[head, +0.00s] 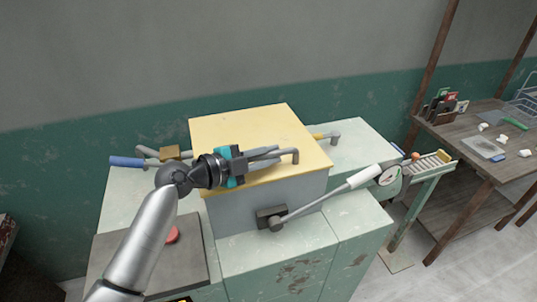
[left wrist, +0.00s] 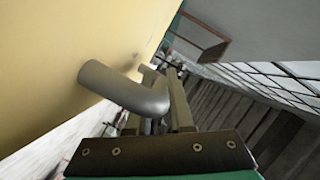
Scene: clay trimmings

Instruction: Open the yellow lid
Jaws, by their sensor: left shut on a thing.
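The yellow lid (head: 240,122) lies flat on top of a grey box (head: 235,214) and looks closed. A grey bent-bar handle (head: 294,153) is fixed on the lid near its front right. My left gripper (head: 270,155) is above the lid, its jaws shut on the handle. In the left wrist view the lid (left wrist: 70,50) fills the upper left, and the handle (left wrist: 125,90) runs from it in between the fingers (left wrist: 163,110). My right gripper is not in view.
A lever with a white grip (head: 364,177) sticks out from the box's front right, close to a round gauge (head: 389,175). A blue-handled lever (head: 127,161) is at the left. A red button (head: 172,235) is on the front left plate. A wooden table (head: 450,130) stands at right.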

